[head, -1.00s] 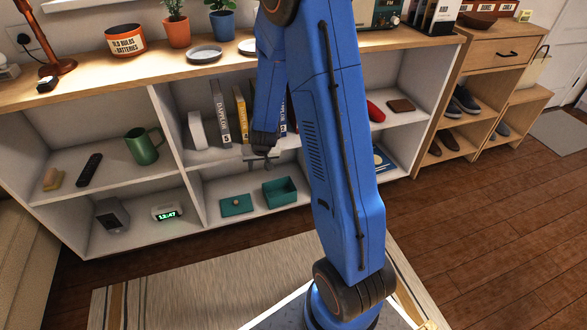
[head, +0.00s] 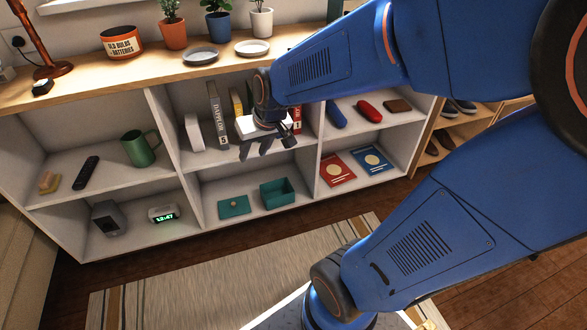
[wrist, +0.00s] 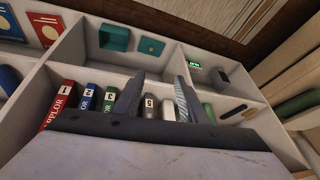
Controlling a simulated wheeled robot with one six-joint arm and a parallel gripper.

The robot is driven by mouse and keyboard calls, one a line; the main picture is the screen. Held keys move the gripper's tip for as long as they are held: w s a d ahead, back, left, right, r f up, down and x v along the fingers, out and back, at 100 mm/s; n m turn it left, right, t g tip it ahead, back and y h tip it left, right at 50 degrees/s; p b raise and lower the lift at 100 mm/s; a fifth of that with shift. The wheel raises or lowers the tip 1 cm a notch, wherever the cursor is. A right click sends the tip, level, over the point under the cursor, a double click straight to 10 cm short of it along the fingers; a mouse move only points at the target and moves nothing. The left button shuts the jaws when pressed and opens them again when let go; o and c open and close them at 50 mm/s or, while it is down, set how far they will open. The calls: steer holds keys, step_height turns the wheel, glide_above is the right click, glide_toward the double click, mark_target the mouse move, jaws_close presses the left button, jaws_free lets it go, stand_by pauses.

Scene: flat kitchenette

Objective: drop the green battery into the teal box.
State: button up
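The teal box (head: 280,193) stands open on the lower middle shelf, beside a flat teal lid (head: 233,205) with a knob. In the wrist view the box (wrist: 114,38) and lid (wrist: 151,46) are at the top, beyond my fingers. My gripper (head: 256,147) hangs in front of the upper middle compartment, above and in front of the lid and box. In the wrist view its two fingers (wrist: 157,98) are apart, with only book spines visible between them. I cannot make out the green battery in any view.
Books (head: 218,115) stand in the upper middle compartment behind my gripper. A green mug (head: 140,148) and remote (head: 87,171) are on the left shelf, a clock (head: 164,214) below. Red and blue booklets (head: 338,168) lie lower right. An orange-banded battery tub (head: 122,42) stands on top.

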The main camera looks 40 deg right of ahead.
steer(key=s+r, duration=0.3)
steer(key=s, duration=0.5)
steer(key=s+d+r+n+h, duration=0.1)
steer(key=s+r, duration=0.2)
steer(key=s, duration=0.6)
steer(key=shift+s+r, duration=0.2)
